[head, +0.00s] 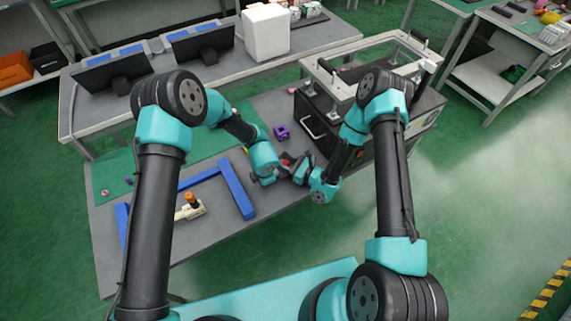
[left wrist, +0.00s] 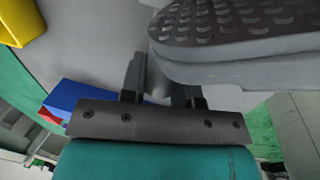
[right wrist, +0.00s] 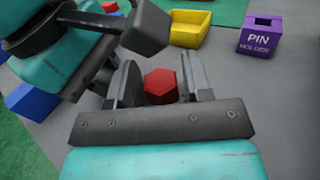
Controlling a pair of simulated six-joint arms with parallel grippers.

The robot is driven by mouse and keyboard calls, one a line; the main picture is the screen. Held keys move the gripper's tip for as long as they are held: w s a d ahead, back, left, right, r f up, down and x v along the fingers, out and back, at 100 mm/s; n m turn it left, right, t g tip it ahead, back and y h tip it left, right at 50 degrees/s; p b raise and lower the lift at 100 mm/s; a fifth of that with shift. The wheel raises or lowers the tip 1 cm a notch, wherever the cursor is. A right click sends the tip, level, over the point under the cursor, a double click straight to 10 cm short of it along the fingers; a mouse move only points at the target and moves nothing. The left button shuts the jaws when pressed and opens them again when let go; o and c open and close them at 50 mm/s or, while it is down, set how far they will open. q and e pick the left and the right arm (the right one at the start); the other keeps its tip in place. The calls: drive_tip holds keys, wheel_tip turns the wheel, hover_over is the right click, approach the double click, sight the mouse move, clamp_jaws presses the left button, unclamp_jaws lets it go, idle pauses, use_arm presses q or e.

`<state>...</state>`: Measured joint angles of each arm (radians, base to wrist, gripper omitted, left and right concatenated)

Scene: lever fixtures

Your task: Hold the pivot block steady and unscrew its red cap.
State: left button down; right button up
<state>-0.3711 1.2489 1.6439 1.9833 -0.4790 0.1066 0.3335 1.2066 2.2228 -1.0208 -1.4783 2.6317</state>
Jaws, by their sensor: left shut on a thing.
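The red hexagonal cap (right wrist: 160,87) shows between the fingers of my right gripper (right wrist: 158,88) in the right wrist view, with gaps on both sides. My right gripper is open. The cap is a small red spot (head: 285,161) in the head view. My left gripper (left wrist: 160,92) is shut on a grey piece, seemingly the pivot block (left wrist: 155,82), which is mostly hidden between its fingers. Part of my right gripper crosses the top right of the left wrist view close by. Both grippers are close together near the table's front edge in the head view (head: 285,172).
A purple pin holder (right wrist: 261,35) and a yellow bin (right wrist: 190,28) stand behind the grippers. A blue frame (head: 236,190) and a pale fixture with an orange knob (head: 190,206) are at the left. A dark case (head: 318,130) stands at the right.

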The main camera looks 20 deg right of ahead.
drive_tip(key=o, duration=0.4)
drive_tip(key=shift+r, duration=0.15)
drive_tip(key=shift+r, duration=1.35)
drive_tip(key=m+t+h, duration=0.3)
drive_tip(key=h, duration=0.2)
drive_tip(key=shift+a+m, duration=0.1)
drive_tip(key=shift+m, duration=0.3)
drive_tip(key=shift+m+t+h, duration=0.5)
drive_tip(key=shift+m+h, duration=0.6)
drive_tip(key=shift+h, duration=0.55)
drive_tip(key=shift+m+t+h, duration=0.5)
drive_tip(key=shift+m+h, duration=0.6)
drive_tip(key=shift+h, duration=0.55)
drive_tip(key=shift+f, duration=0.1)
drive_tip(key=shift+f, duration=1.4)
drive_tip(key=shift+c, duration=0.3)
